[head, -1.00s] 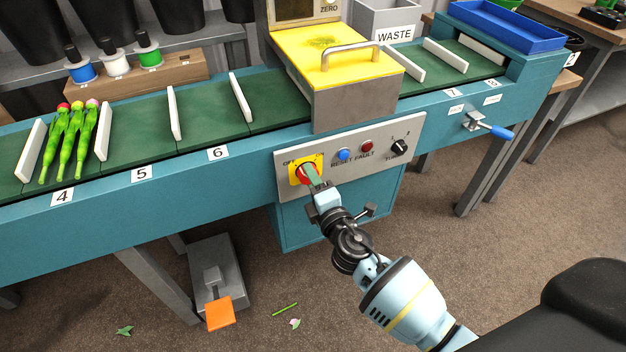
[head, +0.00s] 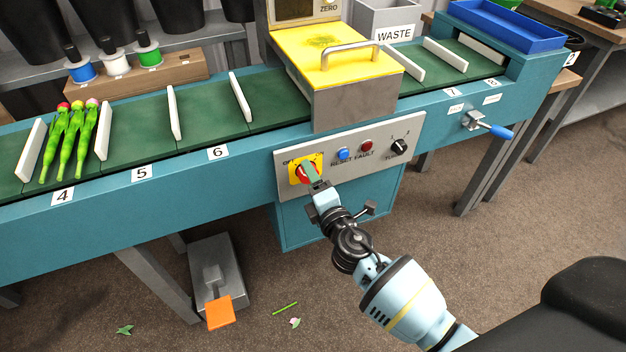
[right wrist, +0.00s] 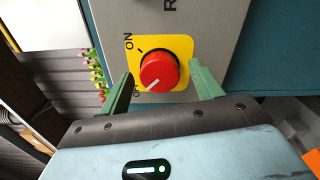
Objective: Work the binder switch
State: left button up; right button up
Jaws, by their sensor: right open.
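The binder switch is a red rotary knob (head: 305,173) on a yellow plate (right wrist: 186,48), on the grey panel (head: 400,170) at the front of the conveyor machine. In the right wrist view the red knob (right wrist: 158,71) has a white pointer line aimed at the lower left, near the OFF label; ON is at the upper left. My right gripper (right wrist: 161,78) is open, its green fingers on either side of the knob, with gaps visible. In the head view my right gripper (head: 313,176) partly covers the knob. My left gripper is out of view.
The panel also has a blue button (head: 343,154), a red fault lamp (head: 367,146) and a black dial (head: 399,147). A yellow cover (head: 335,62) stands above. Tulips (head: 68,140) lie in slot 4. An orange pedal (head: 220,313) is on the floor.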

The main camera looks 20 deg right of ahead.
jog(key=s, duration=0.7)
jog(key=shift+s+d, duration=0.15)
jog(key=shift+s, duration=0.25)
dwell(0.3)
